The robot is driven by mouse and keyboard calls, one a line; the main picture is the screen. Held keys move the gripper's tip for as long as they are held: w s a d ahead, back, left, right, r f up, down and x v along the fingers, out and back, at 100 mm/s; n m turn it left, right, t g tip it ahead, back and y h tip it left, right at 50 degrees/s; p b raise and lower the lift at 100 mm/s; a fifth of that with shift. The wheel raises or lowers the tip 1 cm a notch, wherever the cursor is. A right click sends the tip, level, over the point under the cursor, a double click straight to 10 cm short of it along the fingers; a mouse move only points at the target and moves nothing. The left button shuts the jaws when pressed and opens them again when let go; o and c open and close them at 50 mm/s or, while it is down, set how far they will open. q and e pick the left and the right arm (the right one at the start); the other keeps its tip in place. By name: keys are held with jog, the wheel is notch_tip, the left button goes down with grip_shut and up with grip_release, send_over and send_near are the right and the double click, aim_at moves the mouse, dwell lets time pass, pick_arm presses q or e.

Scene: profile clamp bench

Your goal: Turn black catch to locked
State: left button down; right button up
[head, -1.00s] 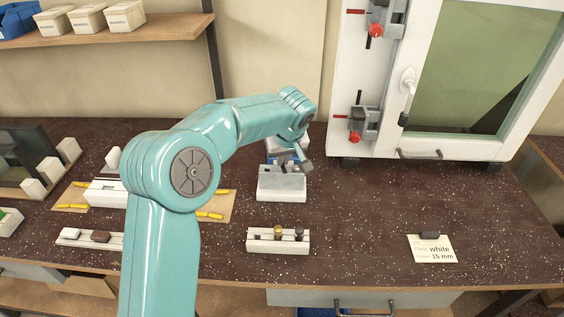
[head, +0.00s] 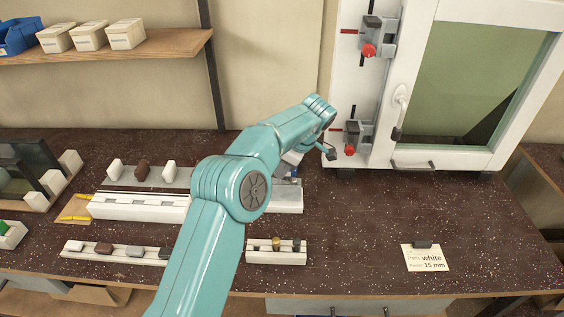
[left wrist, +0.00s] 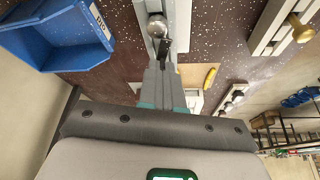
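My left arm reaches over the bench in the head view. Its wrist end is near the lower clamp of the white window frame, and the left gripper itself is mostly hidden behind it. In the left wrist view the grey fingers of my left gripper (left wrist: 164,66) point at a small black lever-like part (left wrist: 167,46), which looks like the black catch. It sits beside a round silver knob (left wrist: 156,27) on a pale rail. Contact between fingers and black part cannot be told, nor any gap between the fingers. The catch cannot be made out in the head view. My right gripper is not in view.
A pale holder (head: 276,257) with a brass and a dark knob stands at the front. A white rail (head: 138,208) lies left. The white window frame (head: 411,60) carries two red-knobbed clamps. A card (head: 426,259) lies right. A blue bin (left wrist: 58,38) shows in the left wrist view.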

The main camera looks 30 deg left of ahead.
pick_arm(q)
jog(key=shift+w+r+n+g+h+p, duration=0.15)
jog(key=shift+n+g+p, duration=0.1)
jog(key=shift+n+p, duration=0.75)
jog(key=shift+w+r+n+g+h+p, duration=0.15)
jog(key=shift+n+g+p, duration=0.1)
jog(key=shift+n+p, duration=0.7)
jog(key=shift+s+f, duration=0.1)
jog(key=c, duration=1.3)
grip_release()
jog(key=shift+d, duration=0.1)
jog(key=shift+a, duration=0.2)
